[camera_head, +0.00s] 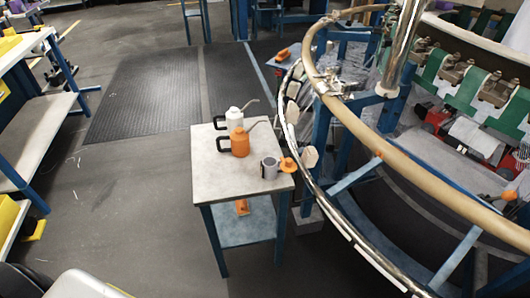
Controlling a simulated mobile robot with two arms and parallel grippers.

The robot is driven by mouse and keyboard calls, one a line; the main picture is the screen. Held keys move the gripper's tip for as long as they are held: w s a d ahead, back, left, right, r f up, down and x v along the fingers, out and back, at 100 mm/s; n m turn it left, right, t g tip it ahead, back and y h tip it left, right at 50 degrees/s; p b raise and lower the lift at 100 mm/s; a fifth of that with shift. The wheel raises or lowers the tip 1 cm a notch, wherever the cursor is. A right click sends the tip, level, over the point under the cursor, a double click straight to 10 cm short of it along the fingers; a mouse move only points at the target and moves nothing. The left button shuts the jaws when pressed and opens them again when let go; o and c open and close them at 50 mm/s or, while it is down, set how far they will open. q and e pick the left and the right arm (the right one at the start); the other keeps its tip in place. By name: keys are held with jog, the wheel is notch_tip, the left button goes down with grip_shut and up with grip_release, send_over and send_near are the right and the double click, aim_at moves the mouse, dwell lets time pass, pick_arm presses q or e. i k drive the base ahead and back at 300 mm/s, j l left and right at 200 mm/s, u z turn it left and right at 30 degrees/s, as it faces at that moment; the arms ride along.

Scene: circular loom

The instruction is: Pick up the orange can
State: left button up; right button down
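The orange can (240,145) stands upright on top of a small grey table (222,178) with blue legs. It has a dark handle on its left and a thin spout rising to the right. A white can (234,119) of similar shape, also with a dark handle and spout, stands just behind it and is partly hidden by it. Neither of my grippers shows in the head view, and nothing is touching the orange can.
A grey cylinder (269,168) and an orange piece (289,165) sit near the table's right edge. The loom's curved rail (395,150) runs close on the right. A workbench (40,130) stands at the left. The floor between bench and table is open.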

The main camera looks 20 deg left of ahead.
aim_at(240, 138)
jog(key=k+l+z, duration=0.15)
jog(key=k+l, duration=0.15)
jog(key=k+l+z, duration=0.15)
jog(key=k+l, duration=0.15)
jog(key=k+l+z, duration=0.15)
jog(key=k+l, duration=0.15)
jog(key=k+l+z, duration=0.15)
jog(key=l, duration=0.3)
jog(key=k+l+z, duration=0.15)
jog(key=k+l, duration=0.2)
jog(key=k+l+z, duration=0.15)
jog(key=l, duration=0.35)
jog(key=u, duration=1.8)
jog(key=i+u, duration=0.4)
jog(key=i, duration=2.6)
